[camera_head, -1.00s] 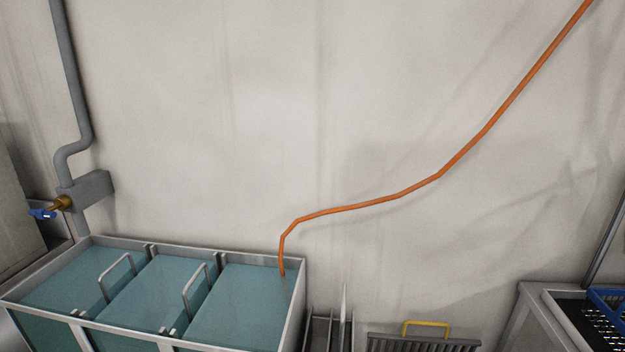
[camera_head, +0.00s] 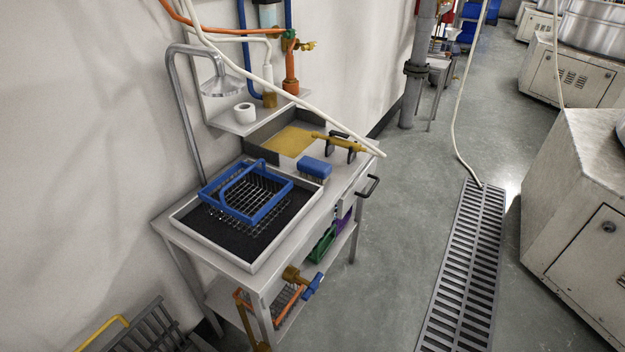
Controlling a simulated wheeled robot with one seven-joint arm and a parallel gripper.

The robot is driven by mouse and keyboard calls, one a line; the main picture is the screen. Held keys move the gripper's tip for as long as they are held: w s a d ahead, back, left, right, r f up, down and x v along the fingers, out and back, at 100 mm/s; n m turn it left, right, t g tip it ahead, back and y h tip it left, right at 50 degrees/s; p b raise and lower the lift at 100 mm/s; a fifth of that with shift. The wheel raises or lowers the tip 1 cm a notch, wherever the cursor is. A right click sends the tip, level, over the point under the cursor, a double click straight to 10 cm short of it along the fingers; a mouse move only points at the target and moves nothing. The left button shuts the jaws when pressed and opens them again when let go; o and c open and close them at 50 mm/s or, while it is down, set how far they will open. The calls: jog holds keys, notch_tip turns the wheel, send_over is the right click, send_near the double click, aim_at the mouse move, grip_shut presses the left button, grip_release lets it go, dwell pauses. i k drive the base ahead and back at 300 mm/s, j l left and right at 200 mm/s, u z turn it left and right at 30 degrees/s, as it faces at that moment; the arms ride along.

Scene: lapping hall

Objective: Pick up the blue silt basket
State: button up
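The blue silt basket (camera_head: 284,190) has a blue rim, a blue arched handle and a wire mesh body. It sits on the dark mat (camera_head: 247,248) of a shallow tray, on top of a grey metal bench (camera_head: 318,226) against the wall. The basket is upright and nothing covers it. My gripper is not in view.
A blue brush or block (camera_head: 314,168), a yellow-handled tool (camera_head: 340,142) and a shelf (camera_head: 262,118) with a white roll (camera_head: 244,112) are near the basket. A pale hose (camera_head: 300,102) crosses above the bench. Floor right of the bench is open around a drain grate (camera_head: 462,265).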

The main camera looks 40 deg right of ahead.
aim_at(288, 184)
jog(key=z, duration=0.2)
jog(key=u, duration=0.4)
jog(key=i+l+u, duration=0.1)
jog(key=u, duration=0.35)
jog(key=i+l+u, duration=0.15)
jog(key=u, duration=0.35)
jog(key=i+l+u, duration=0.2)
jog(key=u, duration=0.25)
jog(key=i+l, duration=0.1)
jog(key=l, duration=0.7)
jog(key=i+l, duration=0.15)
jog(key=l, duration=0.25)
jog(key=k+l, duration=0.1)
jog(key=l, duration=0.25)
